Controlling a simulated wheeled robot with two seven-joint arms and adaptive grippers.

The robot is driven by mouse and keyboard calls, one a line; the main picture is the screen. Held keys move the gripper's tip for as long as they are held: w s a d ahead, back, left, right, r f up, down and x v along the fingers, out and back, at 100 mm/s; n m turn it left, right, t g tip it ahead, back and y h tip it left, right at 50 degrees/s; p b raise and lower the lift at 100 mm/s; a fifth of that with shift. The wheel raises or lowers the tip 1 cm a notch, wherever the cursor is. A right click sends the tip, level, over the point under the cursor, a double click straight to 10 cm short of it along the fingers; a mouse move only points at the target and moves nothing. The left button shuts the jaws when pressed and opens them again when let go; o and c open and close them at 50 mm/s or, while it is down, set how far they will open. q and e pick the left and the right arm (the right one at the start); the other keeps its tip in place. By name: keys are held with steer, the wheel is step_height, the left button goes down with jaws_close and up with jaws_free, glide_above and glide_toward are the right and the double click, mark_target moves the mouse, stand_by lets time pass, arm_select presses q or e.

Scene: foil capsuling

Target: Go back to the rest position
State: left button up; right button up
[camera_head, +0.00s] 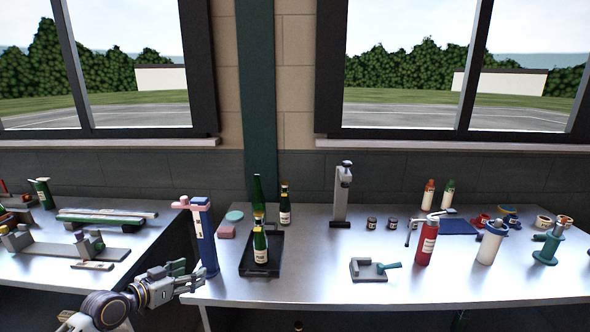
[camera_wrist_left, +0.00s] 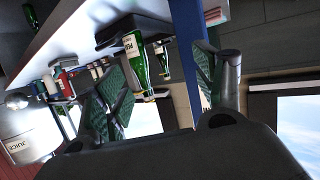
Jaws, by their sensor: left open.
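My left gripper (camera_head: 188,282) is at the front left edge of the table, left of the bottles and in front of the blue post. In the left wrist view its two fingers (camera_wrist_left: 160,75) are spread apart, with nothing held between them. A green bottle with a pale label and gold top (camera_head: 260,246) stands in the black tray (camera_head: 246,268). A taller green bottle (camera_head: 257,192) and a dark bottle (camera_head: 285,207) stand behind it. A labelled green bottle (camera_wrist_left: 134,55) also shows beyond the fingers in the left wrist view. My right gripper is not in view.
A blue post with a pink top (camera_head: 206,242) stands close to my left gripper. A grey press stand (camera_head: 341,200), a small fixture (camera_head: 368,271) and a red bottle (camera_head: 427,243) are farther right. A second table (camera_head: 60,276) is at left. The front middle tabletop is clear.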

arm_select(q)
steer(key=w+a+f+n+y, duration=0.1)
steer(key=a+f+n+y, duration=0.4)
steer(key=a+f, duration=1.45)
steer(key=s+a+f+m+g+y, duration=0.1)
steer(key=s+a+f+y, duration=0.2)
steer(key=f, duration=0.4)
steer(key=s+a+f+g, duration=0.1)
steer(key=s+a+f, duration=0.2)
steer(key=s+f, duration=0.3)
steer(key=s+a+f+m+g+y, duration=0.1)
steer(key=s+a+f+g+y, duration=0.15)
steer(key=f, duration=0.55)
steer(key=s+d+f+m+g+h, duration=0.15)
steer(key=s+d+f, duration=0.25)
steer(key=s+f, duration=0.8)
steer(key=s+d+f+n+g, duration=0.1)
steer(key=s+d+f+g, duration=0.25)
steer(key=s+f, duration=0.8)
steer(key=s+d+f+h, duration=0.1)
steer(key=s+d+f, duration=0.1)
steer(key=s+d, duration=0.7)
steer(key=s+d+f+g+h, duration=0.1)
steer(key=s+d+f, duration=0.1)
steer(key=s+d, duration=0.8)
steer(key=shift+d+f, duration=0.25)
steer(key=shift+d, duration=0.65)
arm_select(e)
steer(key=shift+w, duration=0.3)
